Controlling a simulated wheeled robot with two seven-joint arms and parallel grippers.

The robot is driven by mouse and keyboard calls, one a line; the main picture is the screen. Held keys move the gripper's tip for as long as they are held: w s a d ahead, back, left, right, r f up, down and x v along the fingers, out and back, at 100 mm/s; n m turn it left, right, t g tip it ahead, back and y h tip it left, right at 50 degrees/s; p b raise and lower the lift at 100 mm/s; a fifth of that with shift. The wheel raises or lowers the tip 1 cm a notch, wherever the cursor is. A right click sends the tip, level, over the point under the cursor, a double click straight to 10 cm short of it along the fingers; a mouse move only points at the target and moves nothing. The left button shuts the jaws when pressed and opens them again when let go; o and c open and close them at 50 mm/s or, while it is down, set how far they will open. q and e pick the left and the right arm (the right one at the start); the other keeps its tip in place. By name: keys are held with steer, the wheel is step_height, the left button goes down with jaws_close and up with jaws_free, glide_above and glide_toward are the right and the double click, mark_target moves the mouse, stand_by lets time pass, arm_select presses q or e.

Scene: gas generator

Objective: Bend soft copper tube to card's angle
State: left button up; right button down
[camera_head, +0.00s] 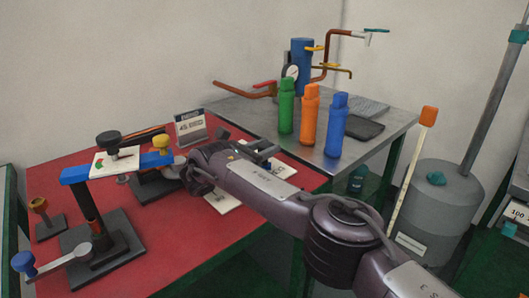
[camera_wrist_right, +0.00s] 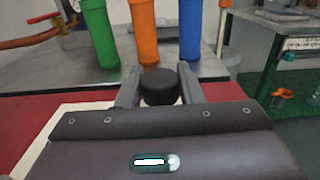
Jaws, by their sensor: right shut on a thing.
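A small upright card (camera_head: 190,128) stands at the back of the red table; its lettering looks like 45. Copper-coloured tubes (camera_head: 245,91) are at the back, around the blue cylinder on the grey table; I cannot tell which is the soft one. A blue-barred fixture (camera_head: 93,175) with a black knob and a white plate stands on the left. My right gripper (camera_wrist_right: 160,88) is shut on a dark round knob (camera_wrist_right: 160,80), with a finger on each side. In the head view my right arm hides much of what it holds. My left gripper is not in view.
Green (camera_head: 286,105), orange (camera_head: 309,112) and blue (camera_head: 337,125) bottles stand on the grey table (camera_head: 240,112) beyond my right gripper. A blue-knobbed lever (camera_head: 55,265) is at front left. The red tabletop (camera_head: 170,235) is clear at the front.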

steer(key=shift+s, duration=0.15)
steer(key=c, duration=1)
jaws_free()
